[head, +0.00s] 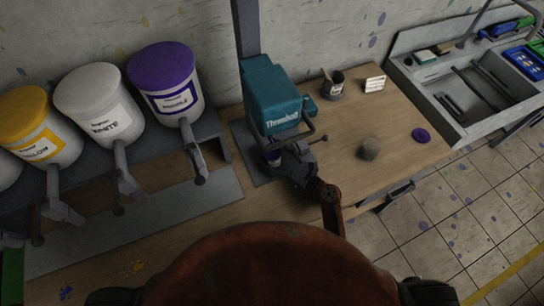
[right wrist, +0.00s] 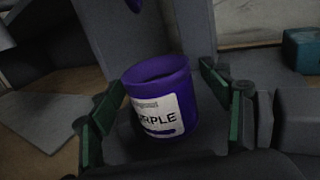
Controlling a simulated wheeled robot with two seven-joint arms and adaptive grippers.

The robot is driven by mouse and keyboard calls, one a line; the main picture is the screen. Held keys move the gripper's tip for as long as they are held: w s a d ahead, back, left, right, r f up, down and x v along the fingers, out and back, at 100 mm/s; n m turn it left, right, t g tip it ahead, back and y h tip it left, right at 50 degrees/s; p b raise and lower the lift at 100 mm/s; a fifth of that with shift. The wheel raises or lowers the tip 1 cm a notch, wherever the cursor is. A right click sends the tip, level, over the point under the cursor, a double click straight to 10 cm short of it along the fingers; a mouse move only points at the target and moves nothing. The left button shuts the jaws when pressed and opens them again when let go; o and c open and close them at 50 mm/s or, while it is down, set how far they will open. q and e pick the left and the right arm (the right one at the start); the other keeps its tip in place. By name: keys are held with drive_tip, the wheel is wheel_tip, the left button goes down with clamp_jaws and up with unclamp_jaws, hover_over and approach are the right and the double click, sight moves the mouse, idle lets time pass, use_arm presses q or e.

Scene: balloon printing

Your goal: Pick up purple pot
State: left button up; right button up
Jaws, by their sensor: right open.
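The purple pot (right wrist: 183,88) stands in the right wrist view, open at the top, with a white label ending in "RPLE". My right gripper (right wrist: 164,85) is open, with one green-padded finger on either side of the pot. The right finger looks close to the pot's side; I cannot tell whether it touches. In the head view, my right gripper (head: 287,158) is at the machine's base. My left gripper is not in view.
The teal machine (head: 272,95) stands close above the pot. Large yellow (head: 42,125), white (head: 98,103) and purple (head: 166,82) paint buckets with spouts stand to the left. A purple lid (head: 421,135), a grey lump (head: 369,149) and a brush cup (head: 333,88) are on the table. A sink (head: 480,85) is at right.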

drive_tip(key=shift+d, duration=0.1)
drive_tip(key=c, duration=1.3)
drive_tip(key=shift+c, duration=0.5)
drive_tip(key=shift+r, duration=0.1)
